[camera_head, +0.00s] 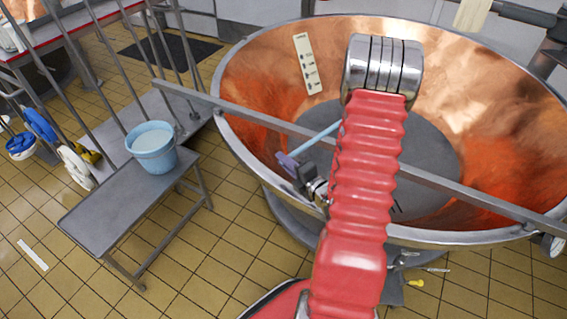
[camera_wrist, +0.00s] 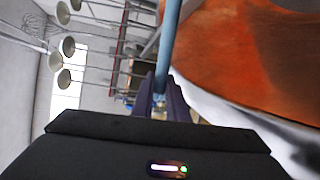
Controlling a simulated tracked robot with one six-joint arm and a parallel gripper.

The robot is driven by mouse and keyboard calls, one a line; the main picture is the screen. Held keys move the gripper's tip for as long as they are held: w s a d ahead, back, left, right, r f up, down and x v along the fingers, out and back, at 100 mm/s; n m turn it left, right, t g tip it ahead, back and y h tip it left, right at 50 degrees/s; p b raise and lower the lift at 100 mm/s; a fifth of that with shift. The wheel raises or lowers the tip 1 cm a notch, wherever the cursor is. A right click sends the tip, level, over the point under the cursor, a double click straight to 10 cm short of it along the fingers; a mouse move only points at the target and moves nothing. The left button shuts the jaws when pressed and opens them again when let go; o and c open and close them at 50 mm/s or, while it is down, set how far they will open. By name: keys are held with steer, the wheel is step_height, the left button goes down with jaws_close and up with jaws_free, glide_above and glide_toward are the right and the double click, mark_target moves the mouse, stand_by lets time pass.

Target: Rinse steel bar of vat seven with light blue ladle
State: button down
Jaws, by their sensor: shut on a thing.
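The copper vat (camera_head: 480,80) fills the right of the head view, and its copper wall (camera_wrist: 250,60) shows in the wrist view. The grey steel bar (camera_head: 255,118) lies across the vat's rim. My gripper (camera_head: 287,162) is at the vat's left side, close to the bar, with my red-sleeved arm over the vat. It is shut on the light blue ladle (camera_head: 318,136), whose handle rises to the right and passes behind my arm. The handle also runs up from between the jaws in the wrist view (camera_wrist: 168,45). The ladle's bowl is hidden.
A light blue bucket (camera_head: 152,147) with pale liquid stands on a grey bench (camera_head: 95,222) at left. A railing and steps stand behind it. A white strip with dark marks (camera_head: 307,63) is on the vat's inner wall.

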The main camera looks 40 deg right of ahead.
steer(key=shift+w+a+r, duration=0.2)
steer(key=shift+w+a, duration=0.05)
steer(key=shift+w, duration=0.2)
steer(key=w+a+r, duration=0.4)
steer(key=a, duration=0.4)
steer(key=w+a+r, duration=0.4)
steer(key=w+a, duration=0.1)
steer(key=a, duration=0.4)
steer(key=w+a+r, duration=0.4)
steer(key=a, duration=0.5)
steer(key=shift+w+r+n+y, duration=0.2)
steer(key=shift+w+n+y, duration=0.1)
steer(key=shift+w, duration=0.1)
